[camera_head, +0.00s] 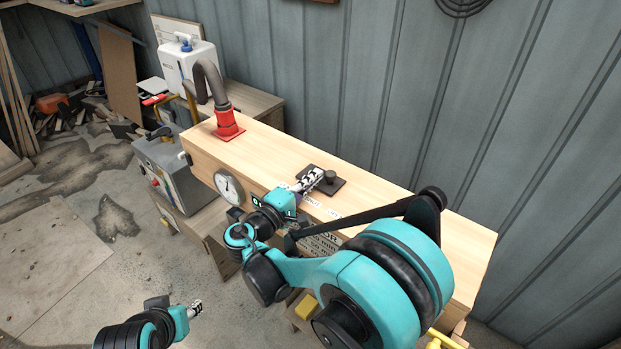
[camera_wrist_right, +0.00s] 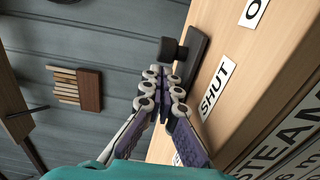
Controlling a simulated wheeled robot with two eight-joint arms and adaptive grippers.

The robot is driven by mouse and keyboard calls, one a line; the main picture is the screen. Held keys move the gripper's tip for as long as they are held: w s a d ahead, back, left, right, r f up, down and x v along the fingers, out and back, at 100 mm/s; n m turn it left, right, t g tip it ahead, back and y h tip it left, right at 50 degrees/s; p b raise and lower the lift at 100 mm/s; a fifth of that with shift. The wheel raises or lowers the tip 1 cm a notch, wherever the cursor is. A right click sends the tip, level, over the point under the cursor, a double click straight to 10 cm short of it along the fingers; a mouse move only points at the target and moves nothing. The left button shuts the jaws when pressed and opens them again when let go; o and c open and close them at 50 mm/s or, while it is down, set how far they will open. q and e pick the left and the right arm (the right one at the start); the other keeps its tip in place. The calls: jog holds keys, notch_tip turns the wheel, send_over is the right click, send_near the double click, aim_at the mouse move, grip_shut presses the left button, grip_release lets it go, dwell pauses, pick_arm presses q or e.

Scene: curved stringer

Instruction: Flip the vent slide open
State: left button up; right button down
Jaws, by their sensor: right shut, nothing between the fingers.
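In the right wrist view the knob (camera_wrist_right: 172,50) and plate (camera_wrist_right: 199,48) lie just beyond the fingertips. A "SHUT" label (camera_wrist_right: 216,86) is beside the plate; a second label starting with "O" (camera_wrist_right: 254,12) is farther along. My right gripper (camera_head: 316,174) is shut and empty, its tips close to the knob; contact is unclear. My left gripper (camera_head: 197,307) hangs low at the lower left, away from the box, its fingers too small to read.
A red-based grey hose (camera_head: 227,122) rises from the box's far end. A dial gauge (camera_head: 229,187) is on its front face. A metal boiler unit (camera_head: 170,170) stands to the left. A corrugated wall (camera_head: 330,90) runs close behind the box. Open floor lies at left.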

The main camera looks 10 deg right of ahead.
aim_at(338, 201)
jog(key=s+d, duration=0.1)
jog(key=s, duration=0.1)
jog(key=s+d, duration=0.3)
jog(key=s, duration=0.1)
jog(key=shift+d, duration=0.3)
